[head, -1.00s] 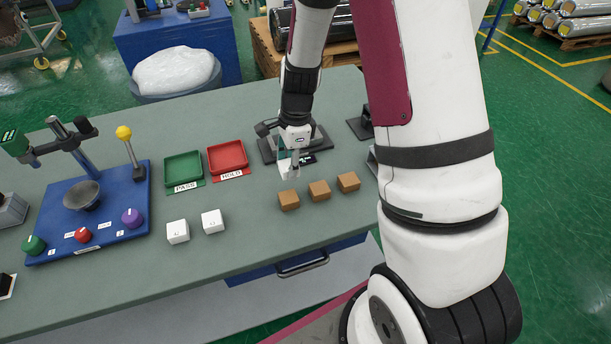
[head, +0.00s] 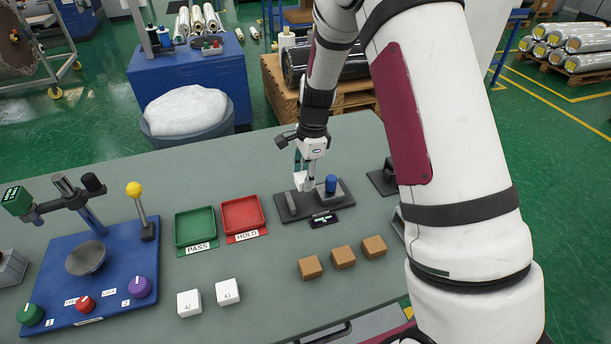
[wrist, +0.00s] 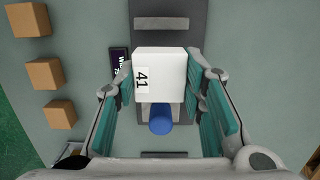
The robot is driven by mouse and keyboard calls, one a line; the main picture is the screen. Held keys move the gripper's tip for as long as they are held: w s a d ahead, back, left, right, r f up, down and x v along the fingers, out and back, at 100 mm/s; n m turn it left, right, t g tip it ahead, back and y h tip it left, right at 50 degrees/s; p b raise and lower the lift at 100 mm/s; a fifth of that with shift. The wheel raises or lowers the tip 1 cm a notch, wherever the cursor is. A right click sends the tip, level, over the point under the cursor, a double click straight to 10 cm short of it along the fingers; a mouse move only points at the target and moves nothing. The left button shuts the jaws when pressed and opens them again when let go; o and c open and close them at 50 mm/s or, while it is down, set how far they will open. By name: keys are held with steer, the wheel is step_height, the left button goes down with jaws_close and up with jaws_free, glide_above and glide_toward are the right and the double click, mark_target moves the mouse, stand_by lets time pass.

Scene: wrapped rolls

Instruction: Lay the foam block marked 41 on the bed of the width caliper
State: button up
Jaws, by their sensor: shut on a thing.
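The white foam block marked 41 (wrist: 160,75) is between the fingers of my gripper (wrist: 160,105), which is shut on it. In the head view, the block (head: 301,181) hangs below my gripper (head: 304,172), over the width caliper (head: 281,213). The caliper has a dark flat base, an upright grey jaw (head: 290,203), a blue knob (head: 331,184) and a small display (head: 323,219) at its front. In the wrist view the block covers the middle of the bed, between the crossbar (wrist: 161,23) and the blue knob (wrist: 160,121). I cannot tell whether it touches the bed.
Three brown blocks (head: 343,257) sit in front of the caliper. Two white blocks (head: 228,291) (head: 189,303) lie further left. A red HOLD tray (head: 242,214) and a green PASS tray (head: 195,227) stand left of the caliper. A blue control board (head: 95,270) fills the left.

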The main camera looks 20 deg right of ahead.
steer(key=b, duration=0.1)
glide_above(303, 204)
steer(key=shift+d+f, duration=0.15)
steer(key=shift+f, duration=1.15)
steer(key=shift+d+f, duration=0.1)
steer(key=shift+f, duration=1.15)
steer(key=shift+f, duration=0.1)
steer(key=shift+f+b, duration=0.7)
steer(key=shift+f, duration=0.6)
steer(key=o, duration=1)
steer(key=r, duration=0.4)
steer(key=d+r, duration=0.1)
steer(key=r, duration=0.7)
steer(key=shift+d, duration=0.2)
